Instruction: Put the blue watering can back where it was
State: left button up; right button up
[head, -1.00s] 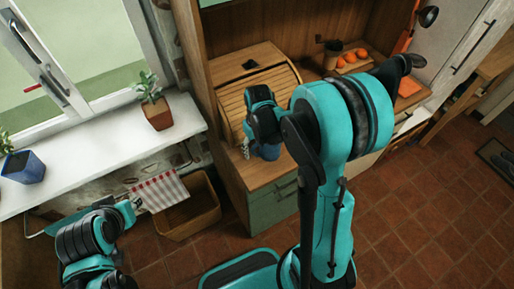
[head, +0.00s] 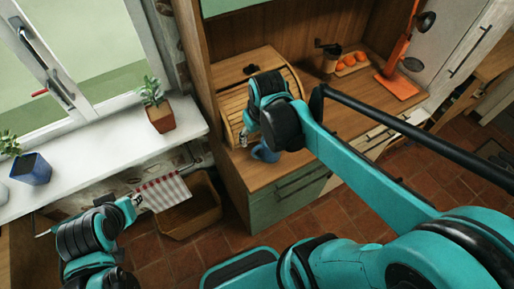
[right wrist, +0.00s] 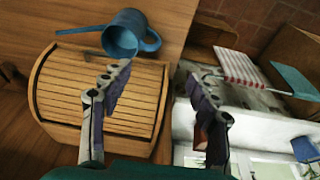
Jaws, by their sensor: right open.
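The blue watering can (head: 264,153) stands on the wooden counter in front of the roll-top bread box (head: 262,91), partly hidden by my right arm in the head view. In the right wrist view the can (right wrist: 126,34) lies beyond the fingertips, with its long thin spout to the left and its handle to the right. My right gripper (head: 243,139) is open and empty, just left of and above the can; its spread fingers (right wrist: 154,77) show apart from it.
A white windowsill (head: 90,150) holds a terracotta-potted plant (head: 160,115) and a blue pot (head: 30,168). A brown crate (head: 190,215) stands below the towel (head: 163,191). Oranges (head: 352,60) and an orange stand (head: 398,84) are at the counter's back right.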

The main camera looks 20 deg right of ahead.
jog(key=s+a+r+t, duration=0.1)
jog(key=s+a+t, duration=0.2)
jog(key=s, duration=0.3)
jog(key=shift+s+r+m+t, duration=0.25)
jog(key=shift+r+m+t, duration=0.15)
jog(key=shift+t, duration=0.3)
jog(key=shift+f, duration=0.1)
notch_tip(320, 180, down, 8)
jog(key=b, duration=0.7)
jog(key=shift+b, duration=0.4)
